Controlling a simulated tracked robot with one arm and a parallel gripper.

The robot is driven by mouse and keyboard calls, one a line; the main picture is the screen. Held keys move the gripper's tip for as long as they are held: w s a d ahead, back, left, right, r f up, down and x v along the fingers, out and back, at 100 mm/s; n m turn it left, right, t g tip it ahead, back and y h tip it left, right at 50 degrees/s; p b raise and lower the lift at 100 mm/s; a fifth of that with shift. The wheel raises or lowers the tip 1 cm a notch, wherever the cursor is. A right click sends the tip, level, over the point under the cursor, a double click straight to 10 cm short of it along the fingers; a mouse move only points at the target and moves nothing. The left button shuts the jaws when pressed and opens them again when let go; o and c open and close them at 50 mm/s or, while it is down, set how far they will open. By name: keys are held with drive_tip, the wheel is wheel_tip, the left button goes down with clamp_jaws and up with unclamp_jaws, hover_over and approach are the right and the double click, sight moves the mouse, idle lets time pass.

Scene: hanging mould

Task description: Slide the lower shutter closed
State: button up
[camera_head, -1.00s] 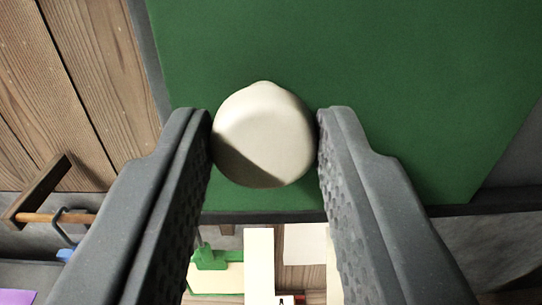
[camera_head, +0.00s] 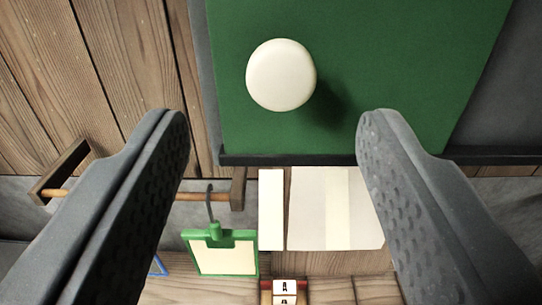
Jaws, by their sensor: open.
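The green shutter panel (camera_head: 400,60) fills the upper middle and right of the view. A round cream knob (camera_head: 281,75) stands out from it near its left side and casts a shadow to its lower right. A dark rail (camera_head: 320,158) runs along the panel's lower edge. My gripper (camera_head: 274,120) is open and empty. Its two dark fingers are wide apart, with the knob beyond and above the tips, not touching either finger. The panel's upper edge is out of view.
A wooden peg rail (camera_head: 140,193) is at left, with a green-framed tag (camera_head: 222,250) hanging from a hook. Pale boards or sheets (camera_head: 335,205) are below the panel. A small block lettered "A" (camera_head: 285,287) is at the bottom. Wooden planks (camera_head: 90,70) cover the left.

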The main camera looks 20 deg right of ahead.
drive_tip(key=b+v, duration=0.1)
drive_tip(key=v, duration=0.7)
drive_tip(key=shift+s, duration=0.25)
drive_tip(key=shift+d, duration=0.1)
drive_tip(key=s+d+f+g+y+b, duration=0.1)
drive_tip(key=s+d+f, duration=0.1)
drive_tip(key=d, duration=1)
drive_tip(key=s+d+f+n+y+b, duration=0.1)
drive_tip(key=s+d+f+n+y, duration=0.2)
drive_tip(key=d+f, duration=0.3)
wheel_tip(320, 180, down, 3)
drive_tip(key=shift+d+r+n+g+y, duration=0.2)
drive_tip(key=shift+d+n+g+y, duration=0.15)
drive_tip(key=shift+y, duration=0.45)
